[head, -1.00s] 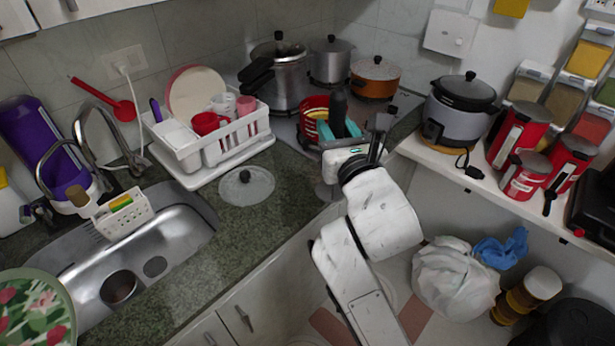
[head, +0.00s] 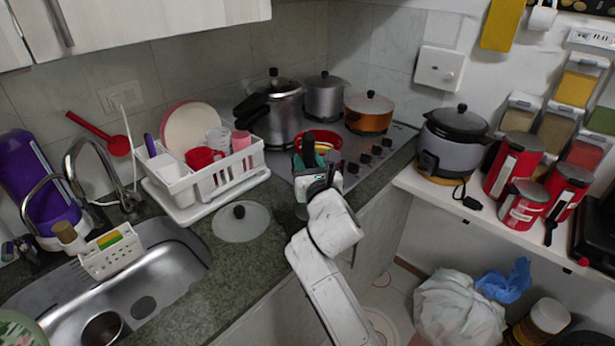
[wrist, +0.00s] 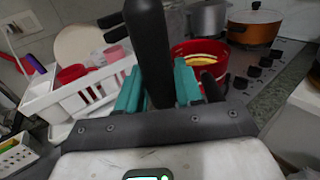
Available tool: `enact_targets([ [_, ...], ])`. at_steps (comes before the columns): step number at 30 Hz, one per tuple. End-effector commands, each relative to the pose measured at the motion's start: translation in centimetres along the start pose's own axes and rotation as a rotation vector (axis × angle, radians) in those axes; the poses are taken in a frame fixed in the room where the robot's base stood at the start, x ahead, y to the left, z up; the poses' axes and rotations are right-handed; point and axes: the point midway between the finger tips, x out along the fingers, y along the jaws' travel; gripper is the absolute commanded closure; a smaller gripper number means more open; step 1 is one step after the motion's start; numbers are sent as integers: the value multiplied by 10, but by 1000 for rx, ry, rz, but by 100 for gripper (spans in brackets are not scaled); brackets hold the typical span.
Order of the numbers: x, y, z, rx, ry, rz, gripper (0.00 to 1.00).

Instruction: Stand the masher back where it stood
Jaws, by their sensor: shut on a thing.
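The masher (head: 308,148) shows as a thick black handle standing roughly upright; it also rises large in the wrist view (wrist: 150,45). My gripper (head: 309,168), with teal fingers, is shut around the handle; its fingers also show in the wrist view (wrist: 158,88). The masher's lower end is hidden behind my gripper, so I cannot tell whether it touches anything. My gripper is over the counter's right part, by the front of the stove and right of the dish rack. A red bowl (head: 327,138) with something yellow inside (wrist: 200,59) is just behind and right of the handle.
The white dish rack (head: 222,178) holds cups and plates. A glass lid (head: 240,225) lies on the counter. A pressure cooker (head: 270,110), a steel pot (head: 325,98) and an orange pot (head: 369,115) stand on the stove behind. Bare counter (head: 262,262) shows nearer me.

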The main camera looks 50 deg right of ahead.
Motion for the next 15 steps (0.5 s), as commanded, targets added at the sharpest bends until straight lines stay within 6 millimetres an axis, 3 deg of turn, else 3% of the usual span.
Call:
enact_targets([
  [8, 4, 1, -34, -1, 1, 1, 100],
  [15, 4, 1, -34, 1, -2, 1, 100],
])
